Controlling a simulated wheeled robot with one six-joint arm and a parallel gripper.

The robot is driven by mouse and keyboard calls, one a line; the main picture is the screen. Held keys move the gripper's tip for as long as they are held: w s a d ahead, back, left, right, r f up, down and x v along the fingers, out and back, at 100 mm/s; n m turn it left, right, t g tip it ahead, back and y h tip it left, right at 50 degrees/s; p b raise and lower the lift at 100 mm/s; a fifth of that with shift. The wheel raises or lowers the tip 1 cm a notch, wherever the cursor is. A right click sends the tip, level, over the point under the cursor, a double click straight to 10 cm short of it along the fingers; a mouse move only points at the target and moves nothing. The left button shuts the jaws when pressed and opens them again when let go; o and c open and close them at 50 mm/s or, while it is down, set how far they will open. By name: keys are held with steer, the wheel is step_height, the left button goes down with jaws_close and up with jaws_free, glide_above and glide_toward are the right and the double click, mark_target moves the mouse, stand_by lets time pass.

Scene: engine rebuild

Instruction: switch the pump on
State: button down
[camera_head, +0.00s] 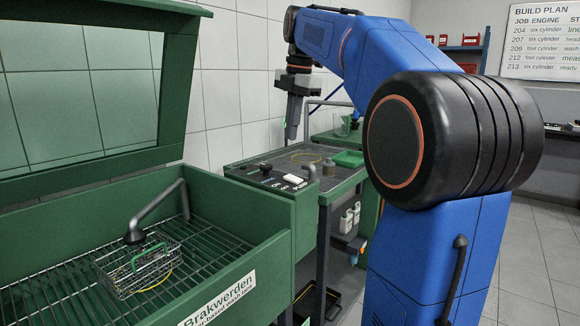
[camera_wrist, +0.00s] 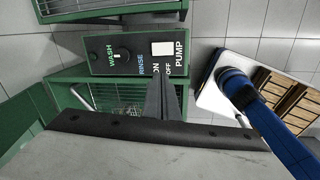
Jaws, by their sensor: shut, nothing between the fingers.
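The pump switch is a white rocker (camera_head: 293,178) on the dark control panel (camera_head: 279,184) at the wash tank's right end. In the wrist view the white rocker (camera_wrist: 162,48) sits beside the printed words PUMP, ON and OFF. Which side is pressed in, I cannot tell. A black knob (camera_wrist: 122,54) marked WASH and RINSE is on the same panel; it also shows in the head view (camera_head: 265,168). My gripper (camera_head: 291,138) points down, shut and empty, above and apart from the panel. In the wrist view its closed fingers (camera_wrist: 161,82) reach toward the ON/OFF lettering.
The green wash tank (camera_head: 230,219) has its lid (camera_head: 178,85) raised. A wire basket (camera_head: 130,270) sits on its grate below a bent spout (camera_head: 160,206). A grated bench with a green tray (camera_head: 348,158) and a funnel-shaped clear vessel (camera_head: 342,124) stands behind the panel.

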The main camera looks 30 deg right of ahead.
mark_target(288, 176)
steer(key=shift+w+d+r+n, duration=1)
steer(key=shift+d+n, duration=0.1)
steer(key=shift+d, duration=0.1)
steer(key=shift+f, duration=0.1)
steer(key=f, duration=0.4)
steer(key=w+f, duration=0.1)
steer(key=f, duration=0.4)
steer(key=w+f, duration=0.1)
steer(key=f, duration=0.3)
steer(key=shift+a+f, duration=0.35)
